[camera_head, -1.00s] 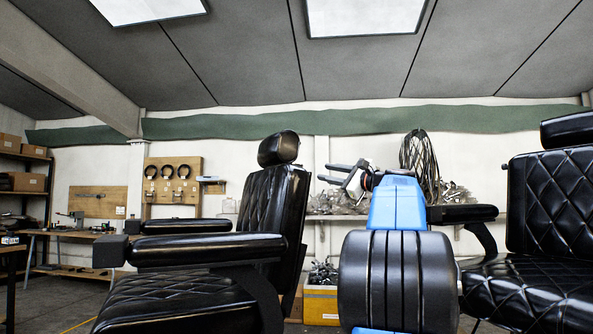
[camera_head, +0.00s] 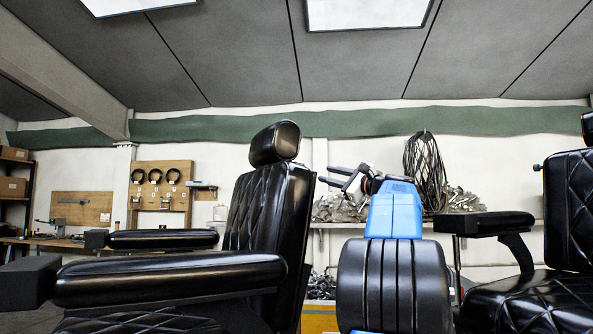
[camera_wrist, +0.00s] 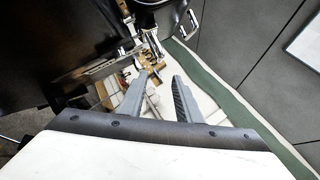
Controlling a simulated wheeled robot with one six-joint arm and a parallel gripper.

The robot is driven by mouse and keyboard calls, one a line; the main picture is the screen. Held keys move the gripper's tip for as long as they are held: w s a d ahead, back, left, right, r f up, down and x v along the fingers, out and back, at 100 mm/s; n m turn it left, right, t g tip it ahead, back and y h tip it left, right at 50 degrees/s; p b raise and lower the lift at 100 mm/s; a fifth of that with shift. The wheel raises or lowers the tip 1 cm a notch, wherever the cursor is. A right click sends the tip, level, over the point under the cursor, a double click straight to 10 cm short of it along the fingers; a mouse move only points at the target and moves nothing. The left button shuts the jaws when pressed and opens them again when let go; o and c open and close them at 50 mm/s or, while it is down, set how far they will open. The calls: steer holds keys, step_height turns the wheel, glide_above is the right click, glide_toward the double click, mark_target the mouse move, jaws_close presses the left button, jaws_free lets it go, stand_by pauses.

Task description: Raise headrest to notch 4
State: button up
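The near-left black barber chair has a padded headrest (camera_head: 275,143) sitting just above its quilted backrest (camera_head: 268,205). The gap between them is very small, and no notch marks can be read. My gripper (camera_head: 328,174) is to the right of this headrest, a little lower, with its fingers pointing left and apart. In the wrist view my gripper (camera_wrist: 160,80) is open, with nothing between its fingers. Dark surfaces and metal fittings (camera_wrist: 130,20) show at the top of the wrist view; I cannot tell exactly which part of the chair they are.
A second black chair (camera_head: 545,290) stands at the right, its headrest (camera_head: 588,125) cut by the frame edge. The left chair's armrests (camera_head: 170,278) reach toward me. A wall shelf (camera_head: 325,225) with metal parts and a cable coil (camera_head: 425,170) is behind. A tool board (camera_head: 160,190) hangs at back left.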

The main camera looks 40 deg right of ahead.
steer(key=x, duration=1.6)
steer(key=shift+w, duration=0.35)
jaws_close()
